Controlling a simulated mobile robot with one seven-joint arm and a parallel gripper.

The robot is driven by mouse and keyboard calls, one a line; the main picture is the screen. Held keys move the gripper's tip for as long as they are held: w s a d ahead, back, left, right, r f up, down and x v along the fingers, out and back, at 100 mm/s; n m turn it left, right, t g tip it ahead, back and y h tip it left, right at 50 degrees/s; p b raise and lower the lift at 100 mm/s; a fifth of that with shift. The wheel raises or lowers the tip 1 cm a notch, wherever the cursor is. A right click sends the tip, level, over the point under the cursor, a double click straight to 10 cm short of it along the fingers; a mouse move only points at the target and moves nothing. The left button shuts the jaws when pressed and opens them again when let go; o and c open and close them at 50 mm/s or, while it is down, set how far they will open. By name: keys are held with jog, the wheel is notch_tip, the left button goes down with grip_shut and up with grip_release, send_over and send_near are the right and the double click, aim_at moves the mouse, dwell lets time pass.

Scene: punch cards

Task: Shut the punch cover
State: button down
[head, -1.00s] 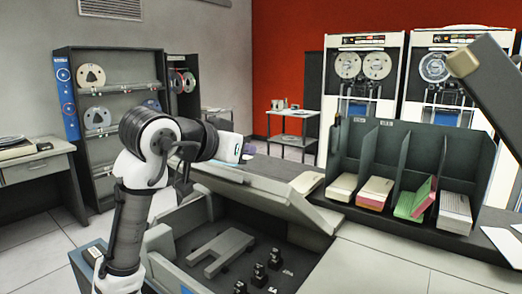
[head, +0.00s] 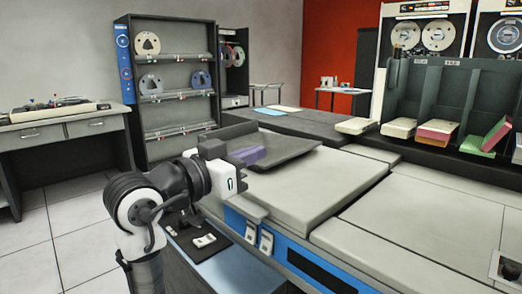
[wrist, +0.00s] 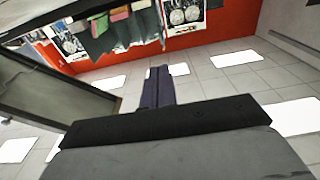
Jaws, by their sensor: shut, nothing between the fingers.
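The punch cover (head: 305,190) is a broad light grey panel on top of the punch in the head view. It lies flat or nearly flat, and the compartment under it is hidden. I cannot tell whether its edge is fully seated. My gripper (head: 252,155) is at the left back of the cover, in front of a dark grey tray-like part. Its dark purple fingers are together and empty; they also show in the wrist view (wrist: 165,85). Whether they touch the cover or that part cannot be told.
A card rack (head: 455,105) with colored card stacks stands at the back right of the desk. A flat grey worktop (head: 440,210) extends right of the cover. A tape shelf (head: 165,85) stands at the left, with open floor (head: 65,230) before it.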

aim_at(255, 217)
notch_tip(255, 217, down, 14)
jog(key=s+a+t+h+b, duration=0.1)
jog(key=t+h+b, duration=0.1)
jog(key=b, duration=1)
jog(key=shift+s, duration=0.1)
jog(key=shift+r, duration=0.1)
